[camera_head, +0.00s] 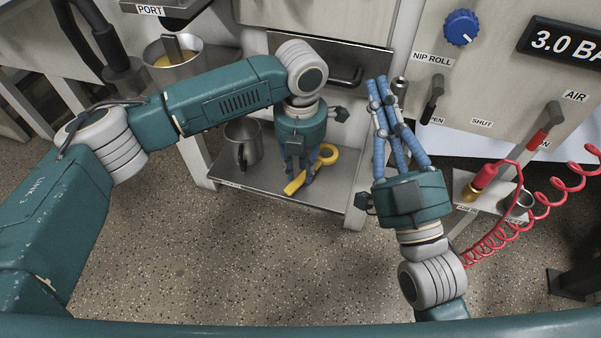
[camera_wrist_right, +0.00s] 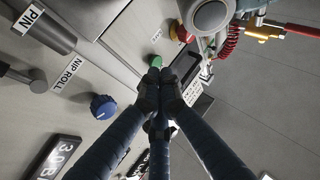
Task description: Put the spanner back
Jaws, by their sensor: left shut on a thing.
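The yellow spanner (camera_head: 326,154) shows in the head view at the lower metal shelf (camera_head: 340,196). Its ring end is to the right and its other end to the lower left. My left gripper (camera_head: 299,178) points down and is shut on the spanner, with its fingers covering the middle. I cannot tell whether the spanner touches the shelf. My right gripper (camera_head: 380,88) is raised in front of the machine panel, its blue fingers drawn together and empty. In the right wrist view, its fingertips (camera_wrist_right: 157,72) meet near a green knob.
A metal mug (camera_head: 243,143) stands on the shelf left of my left gripper. A pot with yellow contents (camera_head: 174,62) is further back left. A coiled red hose (camera_head: 490,225) and a small side shelf (camera_head: 470,190) lie right of my right arm. The speckled floor in front is clear.

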